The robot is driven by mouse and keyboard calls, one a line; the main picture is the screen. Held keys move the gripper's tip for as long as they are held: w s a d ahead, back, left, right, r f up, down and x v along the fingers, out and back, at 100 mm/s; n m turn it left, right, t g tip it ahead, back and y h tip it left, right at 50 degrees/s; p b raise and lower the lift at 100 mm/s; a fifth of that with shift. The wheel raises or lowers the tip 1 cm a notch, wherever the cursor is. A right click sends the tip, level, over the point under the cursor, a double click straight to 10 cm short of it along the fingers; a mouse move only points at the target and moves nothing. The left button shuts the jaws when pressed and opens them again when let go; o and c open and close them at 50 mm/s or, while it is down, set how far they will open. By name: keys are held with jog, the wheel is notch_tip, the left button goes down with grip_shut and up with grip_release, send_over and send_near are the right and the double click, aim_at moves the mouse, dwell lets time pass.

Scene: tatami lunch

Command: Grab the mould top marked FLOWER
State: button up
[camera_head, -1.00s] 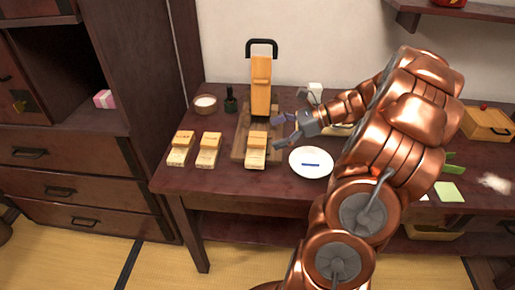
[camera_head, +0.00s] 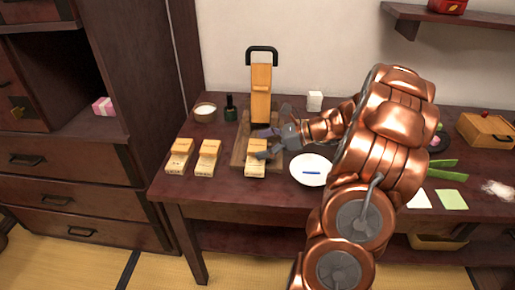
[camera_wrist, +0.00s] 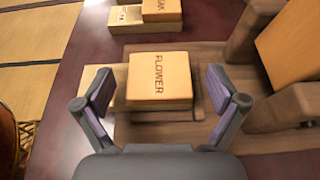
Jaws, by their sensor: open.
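The mould top marked FLOWER (camera_wrist: 160,78) is a yellow wooden block that shows clearly in the wrist view. In the head view it (camera_head: 256,145) sits at the front of a wooden board, on a paler mould base (camera_head: 254,169). My gripper (camera_wrist: 160,90) is open, with one finger on each side of the FLOWER block and visible gaps between. In the head view my gripper (camera_head: 262,142) reaches in from the right, beside and partly over the block. Nothing is held.
Two similar moulds (camera_head: 179,157) (camera_head: 208,157) stand to the left on the dark table. A tall wooden press with a black handle (camera_head: 261,88) stands behind. A white plate (camera_head: 311,169) with a blue item lies to the right. A white bowl (camera_head: 205,112) and dark bottle (camera_head: 230,108) stand at the back left.

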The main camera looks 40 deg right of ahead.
jog(key=shift+c, duration=0.3)
jog(key=c, duration=1.1)
